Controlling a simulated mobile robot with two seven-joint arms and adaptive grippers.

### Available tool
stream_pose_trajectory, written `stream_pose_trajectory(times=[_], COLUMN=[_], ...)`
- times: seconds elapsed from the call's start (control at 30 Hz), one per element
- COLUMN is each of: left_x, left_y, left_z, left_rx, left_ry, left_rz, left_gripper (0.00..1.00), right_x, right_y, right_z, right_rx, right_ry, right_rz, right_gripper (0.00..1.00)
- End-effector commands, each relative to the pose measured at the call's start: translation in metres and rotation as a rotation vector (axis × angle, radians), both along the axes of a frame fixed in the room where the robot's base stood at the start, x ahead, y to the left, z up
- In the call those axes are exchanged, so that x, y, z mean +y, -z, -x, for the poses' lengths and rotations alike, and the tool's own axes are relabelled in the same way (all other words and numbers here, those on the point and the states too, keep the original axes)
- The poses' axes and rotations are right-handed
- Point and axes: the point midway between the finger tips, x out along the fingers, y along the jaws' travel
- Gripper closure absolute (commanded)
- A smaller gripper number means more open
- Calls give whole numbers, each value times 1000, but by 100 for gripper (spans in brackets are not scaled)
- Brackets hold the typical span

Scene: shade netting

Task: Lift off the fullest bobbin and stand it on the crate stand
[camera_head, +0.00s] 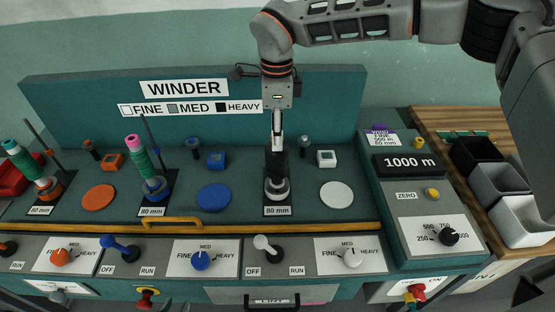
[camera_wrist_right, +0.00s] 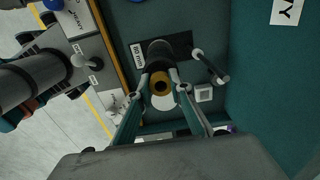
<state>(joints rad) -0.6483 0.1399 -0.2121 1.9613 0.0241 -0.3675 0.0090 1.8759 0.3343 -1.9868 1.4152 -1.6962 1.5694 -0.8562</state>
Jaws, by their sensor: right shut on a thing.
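My right gripper (camera_head: 277,146) comes down over the right-hand winder station and is shut on a dark bobbin (camera_head: 276,165), which stands over a pale round base. In the right wrist view the fingers are on either side of this bobbin (camera_wrist_right: 157,55), and a yellowish core end shows. A bobbin with green thread and a pink top (camera_head: 145,163) stands at the middle station. The wooden crate stand (camera_head: 440,119) is at the right. My left gripper is not in view.
Black, grey and white crates (camera_head: 498,180) are on the wooden stand. The control box (camera_head: 409,162) reads 1000 m and lies between winder and stand. Thin upright rods stand beside the bobbins. An orange rail (camera_head: 100,225) runs along the winder front.

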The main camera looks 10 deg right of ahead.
Motion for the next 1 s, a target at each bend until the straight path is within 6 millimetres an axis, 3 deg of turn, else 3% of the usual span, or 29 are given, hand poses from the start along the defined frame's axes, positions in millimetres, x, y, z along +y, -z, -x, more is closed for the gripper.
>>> stream_pose_trajectory(times=[1.0], left_x=[0], left_y=[-18], left_z=[-2], left_rx=[-7], left_ry=[1], left_rz=[1], left_gripper=[74], right_x=[0], right_y=[-15], right_z=[0], right_rx=[0], right_ry=[0], right_rz=[-1], right_gripper=[100])
